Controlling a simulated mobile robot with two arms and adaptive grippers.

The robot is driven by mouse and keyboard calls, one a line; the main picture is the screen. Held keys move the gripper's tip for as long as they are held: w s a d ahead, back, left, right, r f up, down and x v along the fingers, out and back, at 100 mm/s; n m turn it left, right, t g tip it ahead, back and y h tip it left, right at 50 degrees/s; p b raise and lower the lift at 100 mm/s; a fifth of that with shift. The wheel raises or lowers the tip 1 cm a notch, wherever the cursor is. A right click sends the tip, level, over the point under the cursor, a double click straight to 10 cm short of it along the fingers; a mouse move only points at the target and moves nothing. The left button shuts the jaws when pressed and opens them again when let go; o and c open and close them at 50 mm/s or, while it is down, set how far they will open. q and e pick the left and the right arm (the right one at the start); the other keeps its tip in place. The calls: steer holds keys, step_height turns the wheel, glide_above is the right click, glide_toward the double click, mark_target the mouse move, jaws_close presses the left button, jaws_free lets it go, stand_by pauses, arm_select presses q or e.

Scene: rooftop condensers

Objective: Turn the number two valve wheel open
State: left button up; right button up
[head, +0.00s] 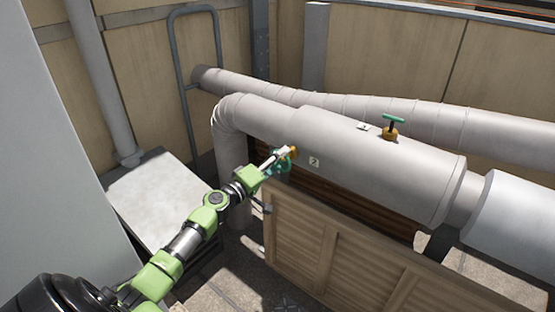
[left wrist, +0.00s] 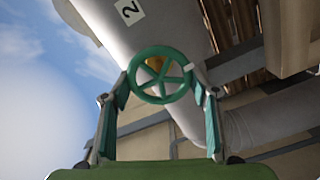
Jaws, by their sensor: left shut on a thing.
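The number two valve wheel is a green spoked ring (left wrist: 160,77) on a yellow-brass stem, on the side of a thick grey pipe (head: 340,160). A white label with a 2 (head: 314,162) is on the pipe just right of it in the head view; it also shows in the left wrist view (left wrist: 129,11). My left gripper (head: 284,160) is at this wheel. In the left wrist view its two fingers stand on either side of the rim, and it is shut on the wheel. In the head view the gripper partly hides the wheel. My right gripper is not in view.
A second green handle on a brass stem (head: 391,126) stands on top of the pipe, beside a small tag (head: 363,127). Wooden slatted panels (head: 330,240) stand below the pipe. A pale box (head: 160,195) sits to the left. A thinner pipe (head: 330,100) runs behind.

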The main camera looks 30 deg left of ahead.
arm_select(q)
steer(key=shift+r, duration=0.15)
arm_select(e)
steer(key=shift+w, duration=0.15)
arm_select(q)
steer(key=o, duration=1.1)
steer(key=shift+d, duration=0.1)
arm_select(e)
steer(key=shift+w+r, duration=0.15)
arm_select(q)
steer(key=s, duration=0.8)
steer(key=s+a, duration=0.1)
steer(key=s, duration=0.3)
steer(key=shift+r, duration=0.1)
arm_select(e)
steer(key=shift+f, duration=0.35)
